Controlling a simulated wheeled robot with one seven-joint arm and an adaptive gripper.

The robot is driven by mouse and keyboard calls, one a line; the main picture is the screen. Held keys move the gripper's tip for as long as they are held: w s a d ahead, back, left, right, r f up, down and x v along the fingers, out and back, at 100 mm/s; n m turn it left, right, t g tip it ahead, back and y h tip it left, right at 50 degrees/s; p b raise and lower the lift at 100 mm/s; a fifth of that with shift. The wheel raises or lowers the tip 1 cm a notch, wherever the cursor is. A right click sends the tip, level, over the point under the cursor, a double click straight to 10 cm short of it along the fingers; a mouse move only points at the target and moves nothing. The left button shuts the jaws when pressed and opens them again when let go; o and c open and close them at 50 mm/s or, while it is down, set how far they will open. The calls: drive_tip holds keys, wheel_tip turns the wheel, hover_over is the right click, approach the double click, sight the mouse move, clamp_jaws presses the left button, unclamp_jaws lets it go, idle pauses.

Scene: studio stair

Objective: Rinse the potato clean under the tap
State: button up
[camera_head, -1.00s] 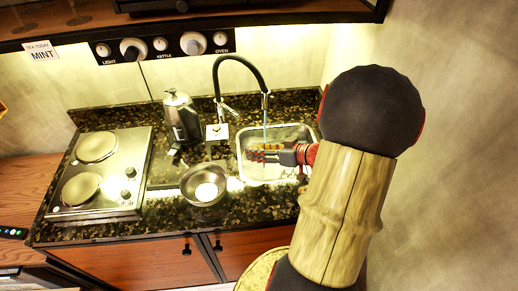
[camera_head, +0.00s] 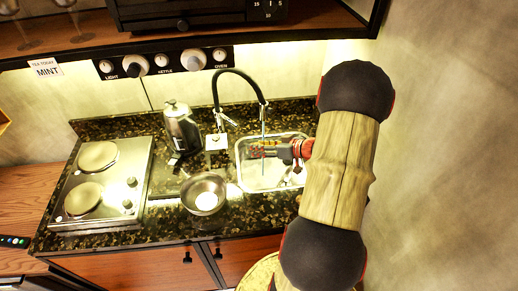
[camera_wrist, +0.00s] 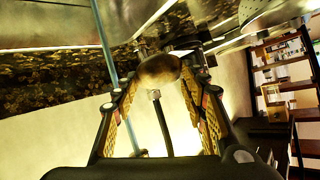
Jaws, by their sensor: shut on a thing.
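My gripper (camera_head: 258,150) is over the sink basin (camera_head: 250,184) in the head view, reaching in from the right. In the wrist view my gripper (camera_wrist: 158,76) is shut on the brown, oval potato (camera_wrist: 158,70), held between the fingertips. The potato is too small to make out in the head view. The black curved tap (camera_head: 240,72) arches over the sink, and a thin blue water stream (camera_head: 263,125) falls from it at my gripper. In the wrist view the stream (camera_wrist: 104,45) passes to the left of the potato; I cannot tell whether it touches it.
A metal bowl (camera_head: 203,189) stands on the dark speckled counter left of the sink. A kettle (camera_head: 181,128) stands behind it, and a two-plate hob (camera_head: 125,170) is at the left.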

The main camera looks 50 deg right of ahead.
drive_tip(key=shift+w+d+f+p, duration=0.1)
drive_tip(key=shift+w+d+p, duration=0.2)
drive_tip(key=shift+w+d, duration=0.3)
drive_tip(key=shift+w+d+f+b, duration=0.25)
drive_tip(key=shift+w+d+b, duration=0.35)
drive_tip(key=shift+d+b, duration=0.4)
drive_tip(key=shift+w+d+f+b, duration=0.25)
drive_tip(key=shift+w+d+b, duration=0.45)
drive_tip(key=shift+b, duration=0.45)
drive_tip(key=shift+s+d+b, duration=0.2)
drive_tip(key=shift+s+b, duration=0.15)
drive_tip(key=shift+b, duration=0.1)
drive_tip(key=shift+s+d+b, duration=0.2)
drive_tip(key=shift+s+b, duration=0.05)
drive_tip(key=shift+b, duration=0.1)
drive_tip(key=shift+w+a+b, duration=0.35)
drive_tip(key=shift+w+b, duration=0.05)
drive_tip(key=shift+b, duration=0.45)
